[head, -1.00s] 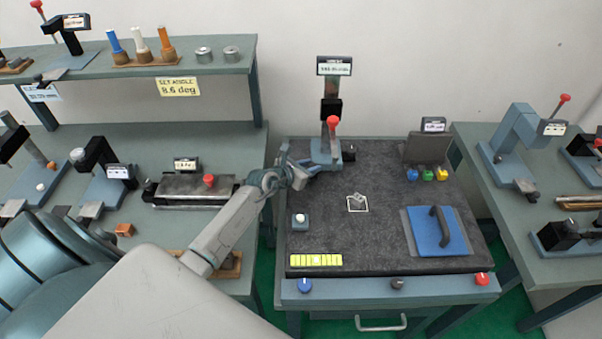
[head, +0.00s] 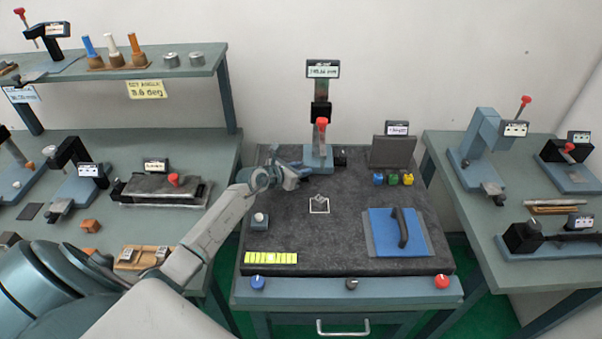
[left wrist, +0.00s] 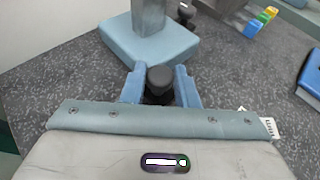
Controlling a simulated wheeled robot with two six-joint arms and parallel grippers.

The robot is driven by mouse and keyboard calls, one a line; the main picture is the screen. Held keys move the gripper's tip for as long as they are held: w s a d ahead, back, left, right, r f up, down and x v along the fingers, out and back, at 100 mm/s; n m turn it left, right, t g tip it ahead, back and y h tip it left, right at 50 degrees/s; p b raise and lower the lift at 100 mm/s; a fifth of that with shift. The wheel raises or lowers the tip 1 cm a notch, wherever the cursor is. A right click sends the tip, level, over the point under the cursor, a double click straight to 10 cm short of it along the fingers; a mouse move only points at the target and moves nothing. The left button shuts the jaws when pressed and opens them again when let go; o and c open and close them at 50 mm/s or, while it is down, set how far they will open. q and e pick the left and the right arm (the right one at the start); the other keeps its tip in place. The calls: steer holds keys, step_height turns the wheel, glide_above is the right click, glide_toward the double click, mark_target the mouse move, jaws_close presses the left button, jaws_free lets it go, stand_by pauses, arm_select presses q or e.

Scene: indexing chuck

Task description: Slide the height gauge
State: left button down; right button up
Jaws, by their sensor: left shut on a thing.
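The height gauge (head: 320,112) stands upright at the back of the dark mat (head: 290,225). It has a light blue base, a post with a black slider, a red knob (head: 321,122) and a display (head: 322,69) on top. My left gripper (head: 306,172) is at the near left side of the base. In the left wrist view, its blue fingers (left wrist: 160,84) are shut on a dark round knob (left wrist: 159,77) just in front of the blue base (left wrist: 150,42). The knob's lower part is hidden. My right gripper is not in view.
A white-outlined square with a small metal piece (head: 319,203) lies mid-mat. A grey upright plate (head: 394,152) and several coloured blocks (head: 392,179) stand to the right. A blue plate with a black handle (head: 380,235) lies front right.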

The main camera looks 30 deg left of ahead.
arm_select(q)
steer(key=shift+d, duration=0.1)
steer(key=c, duration=1.4)
jaws_free()
steer(key=shift+c, duration=0.2)
steer(key=o, duration=0.3)
steer(key=shift+d, duration=0.15)
steer(key=shift+w+d, duration=0.1)
steer(key=shift+w, duration=0.05)
steer(key=shift+s+a, duration=0.2)
steer(key=shift+s+a+r, duration=0.1)
steer(key=shift+s+r, duration=0.05)
steer(key=shift+s, duration=0.15)
steer(key=b+v, duration=0.1)
steer(key=v, duration=0.8)
steer(key=shift+s+r, duration=0.1)
steer(key=shift+s, duration=0.05)
steer(key=shift+s+r, duration=0.15)
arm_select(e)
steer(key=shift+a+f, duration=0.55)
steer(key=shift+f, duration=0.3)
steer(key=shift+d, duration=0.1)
